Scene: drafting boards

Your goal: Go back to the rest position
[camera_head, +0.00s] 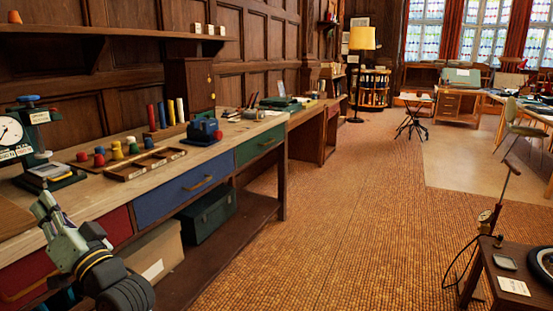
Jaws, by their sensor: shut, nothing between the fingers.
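My gripper (48,209) is at the lower left, at the end of my grey and black arm. It points up and to the left, in front of the long wooden workbench (230,130). Its fingers are together and nothing shows between them. The fingertips overlap the bench's front edge in the picture; I cannot tell how far apart they are from it.
On the bench stand a scale (40,150), several coloured pegs (117,151), a wooden tray (130,163) and a blue device (204,130). A low table (482,285) with a pump (493,212) stands at lower right. The woven floor (340,200) between is clear.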

